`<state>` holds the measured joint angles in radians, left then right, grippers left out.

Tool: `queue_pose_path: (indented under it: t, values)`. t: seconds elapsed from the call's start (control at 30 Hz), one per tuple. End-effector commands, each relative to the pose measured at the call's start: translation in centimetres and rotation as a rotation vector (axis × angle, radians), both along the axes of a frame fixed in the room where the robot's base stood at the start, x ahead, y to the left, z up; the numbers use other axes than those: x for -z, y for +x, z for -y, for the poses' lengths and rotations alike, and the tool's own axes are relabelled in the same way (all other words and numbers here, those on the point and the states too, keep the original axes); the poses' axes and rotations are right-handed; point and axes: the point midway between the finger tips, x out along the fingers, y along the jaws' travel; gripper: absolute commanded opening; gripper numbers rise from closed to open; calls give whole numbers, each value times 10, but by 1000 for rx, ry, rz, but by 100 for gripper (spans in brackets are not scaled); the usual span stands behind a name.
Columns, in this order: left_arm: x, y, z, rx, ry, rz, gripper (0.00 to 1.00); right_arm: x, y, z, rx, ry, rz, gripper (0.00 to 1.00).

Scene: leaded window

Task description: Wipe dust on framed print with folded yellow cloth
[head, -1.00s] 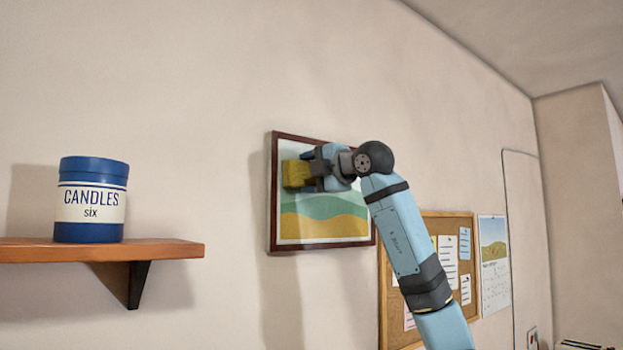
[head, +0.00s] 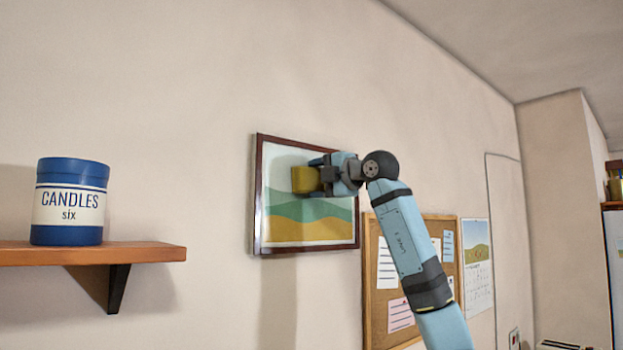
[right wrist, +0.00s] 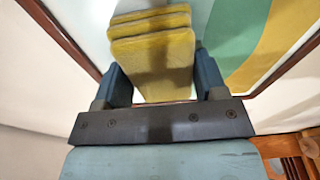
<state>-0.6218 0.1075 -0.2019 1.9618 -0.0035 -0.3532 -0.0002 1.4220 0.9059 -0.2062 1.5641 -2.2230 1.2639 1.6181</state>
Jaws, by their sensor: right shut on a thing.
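The framed print (head: 300,232) hangs on the wall in the middle of the head view, with a dark red-brown frame and a picture of green and yellow bands. My right gripper (head: 325,176) is in front of its upper middle, shut on the folded yellow cloth (head: 305,180). In the right wrist view the cloth (right wrist: 152,60) shows in several folded layers between the two fingers (right wrist: 155,85), with the print (right wrist: 235,45) close behind it. I cannot tell whether the cloth touches the print. No dust can be made out. My left gripper is not in view.
A wooden shelf (head: 150,253) at the left holds a blue candle tin (head: 70,205). A corkboard (head: 375,300) with pinned papers and a calendar (head: 477,255) hang to the right of the print. The wall between shelf and print is bare.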

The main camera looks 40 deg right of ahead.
Motion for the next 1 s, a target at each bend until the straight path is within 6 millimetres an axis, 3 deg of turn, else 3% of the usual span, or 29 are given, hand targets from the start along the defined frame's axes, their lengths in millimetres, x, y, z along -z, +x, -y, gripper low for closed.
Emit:
queue_pose_path:
  t: [0.77, 1.0]
  values:
    - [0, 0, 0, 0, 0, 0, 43, 1, -2, 42, 1, 1, -2, 46]
    - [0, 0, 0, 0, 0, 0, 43, 1, -3, 62, 2, 2, -2, 46]
